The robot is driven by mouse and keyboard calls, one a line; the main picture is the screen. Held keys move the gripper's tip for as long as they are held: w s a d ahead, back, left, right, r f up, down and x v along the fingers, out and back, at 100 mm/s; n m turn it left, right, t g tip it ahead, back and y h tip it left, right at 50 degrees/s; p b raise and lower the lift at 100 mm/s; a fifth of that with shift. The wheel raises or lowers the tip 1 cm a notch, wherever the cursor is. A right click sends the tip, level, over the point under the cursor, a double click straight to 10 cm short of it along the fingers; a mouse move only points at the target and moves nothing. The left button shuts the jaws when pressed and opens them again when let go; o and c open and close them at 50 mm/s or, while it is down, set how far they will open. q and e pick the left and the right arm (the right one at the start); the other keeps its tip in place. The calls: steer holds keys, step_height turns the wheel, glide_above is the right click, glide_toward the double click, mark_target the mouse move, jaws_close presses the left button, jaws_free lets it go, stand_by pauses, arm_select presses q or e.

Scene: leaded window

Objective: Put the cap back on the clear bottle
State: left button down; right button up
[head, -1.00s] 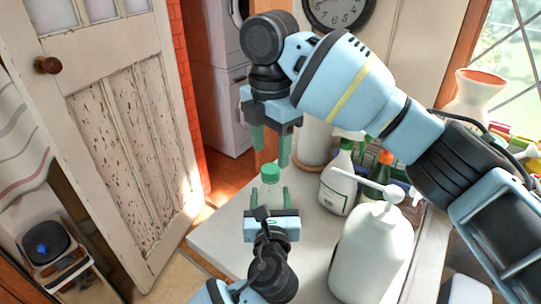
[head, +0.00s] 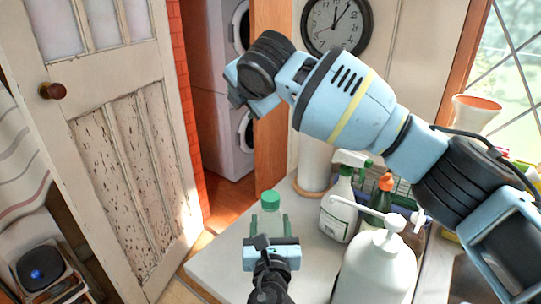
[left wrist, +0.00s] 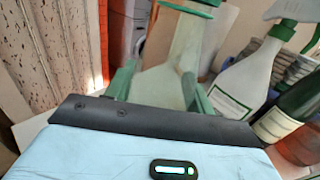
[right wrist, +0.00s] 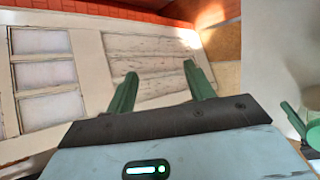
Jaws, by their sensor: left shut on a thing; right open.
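The clear bottle (head: 269,226) stands upright between the fingers of my left gripper (head: 269,217), which is shut on it. Its green cap (head: 270,198) sits on top of the bottle. In the left wrist view the bottle (left wrist: 172,85) fills the space between the green fingers, and the cap (left wrist: 198,3) shows at the top edge. My right gripper (right wrist: 157,78) is open and empty, its fingers facing the door. In the head view its body is raised, up and left of the bottle, with its fingers hidden.
A spray bottle (head: 338,212) and a white pump bottle (head: 375,265) stand on the counter (head: 222,250) to the right. A paneled door (head: 125,150) stands at left. A clock (head: 336,25) hangs behind my right arm. The counter left of the bottle is clear.

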steer(key=a+r+n+t+y, duration=0.3)
steer(key=r+n+y, duration=0.15)
steer(key=r, duration=0.25)
steer(key=a+r+n+t+y, duration=0.25)
steer(key=r+n+y, duration=0.2)
steer(key=r, duration=0.35)
steer(key=s+a+n+g+y, duration=0.75)
steer(key=s+n+g, duration=0.5)
steer(key=n, duration=0.85)
steer(key=s+d+f+n+g+h, duration=0.2)
steer(key=f+n+g+h, duration=0.1)
steer(key=f+n+h, duration=0.3)
steer(key=s+d+f+n+g+h, duration=0.1)
steer(key=s+f+n+g+h, duration=0.2)
steer(key=f, duration=0.4)
steer(key=w+d+f+n+t+h, duration=0.1)
steer(key=d+f+h, duration=0.1)
steer(key=d, duration=0.3)
steer(key=w+d+f+h, duration=0.1)
steer(key=d+f+h, duration=0.2)
steer(key=d+h, duration=0.2)
steer(key=w+d+f+n+t+h, duration=0.1)
steer(key=d+f+h, duration=0.1)
steer(key=d+h, duration=0.2)
steer(key=shift+d+f+n+t, duration=0.2)
steer(key=shift+d+n+t, duration=0.1)
steer(key=shift+d, duration=0.65)
